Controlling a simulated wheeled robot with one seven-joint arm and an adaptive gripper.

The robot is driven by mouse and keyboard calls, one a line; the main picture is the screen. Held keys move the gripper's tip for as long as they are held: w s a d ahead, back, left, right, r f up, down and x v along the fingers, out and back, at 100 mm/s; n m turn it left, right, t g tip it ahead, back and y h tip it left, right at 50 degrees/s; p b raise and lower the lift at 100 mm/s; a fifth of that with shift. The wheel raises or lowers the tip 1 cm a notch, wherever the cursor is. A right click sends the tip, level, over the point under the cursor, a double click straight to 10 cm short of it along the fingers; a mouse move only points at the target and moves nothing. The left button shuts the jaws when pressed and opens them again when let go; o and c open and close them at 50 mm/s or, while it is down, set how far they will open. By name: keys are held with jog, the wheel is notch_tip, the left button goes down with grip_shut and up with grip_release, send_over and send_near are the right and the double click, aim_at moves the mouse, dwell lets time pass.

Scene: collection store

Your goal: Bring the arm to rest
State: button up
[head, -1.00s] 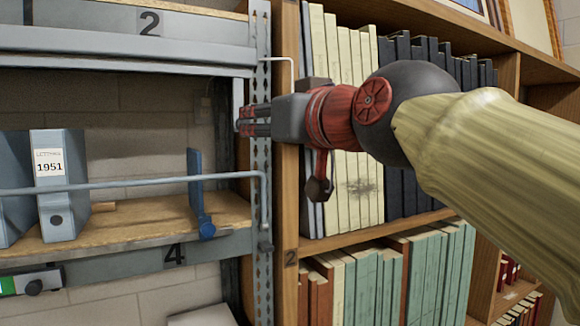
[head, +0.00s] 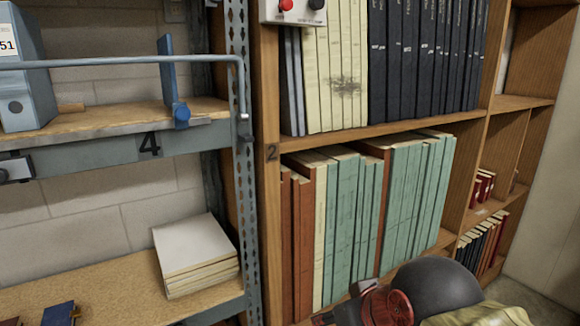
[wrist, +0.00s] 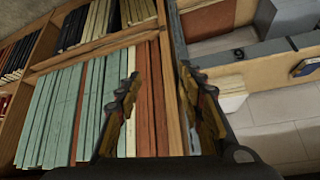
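My arm, with its dark round joint and red-banded wrist (head: 385,306), shows low at the bottom right of the head view. Most of it is cut off by the bottom edge there. In the wrist view my gripper (wrist: 159,72) has its two fingers spread apart, with nothing between them. Past the fingers are the wooden bookcase upright (wrist: 174,100) and the brown and green volumes (wrist: 80,105). I cannot tell the distance to them; no contact shows.
A wooden bookcase (head: 400,128) holds rows of volumes. Left of it, a metal rack has a perforated post (head: 240,150), a rail (head: 120,62), a blue bookend (head: 168,75) and a grey box file (head: 25,85). A paper stack (head: 195,250) lies on its lower shelf. Floor shows at right.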

jog(key=s+d+f+m+b, duration=0.1)
jog(key=s+d+f+b, duration=0.2)
jog(key=f, duration=0.4)
jog(key=s+d+f+m+h+b, duration=0.1)
jog(key=s+d+f+b, duration=0.2)
jog(key=f, duration=0.5)
jog(key=s+d+f+m+g+h+b, duration=0.1)
jog(key=s+d+f+b, duration=0.2)
jog(key=f, duration=0.5)
jog(key=d+b, duration=0.1)
jog(key=b, duration=0.1)
jog(key=shift+s+d+b, duration=0.3)
jog(key=shift+d+b, duration=0.05)
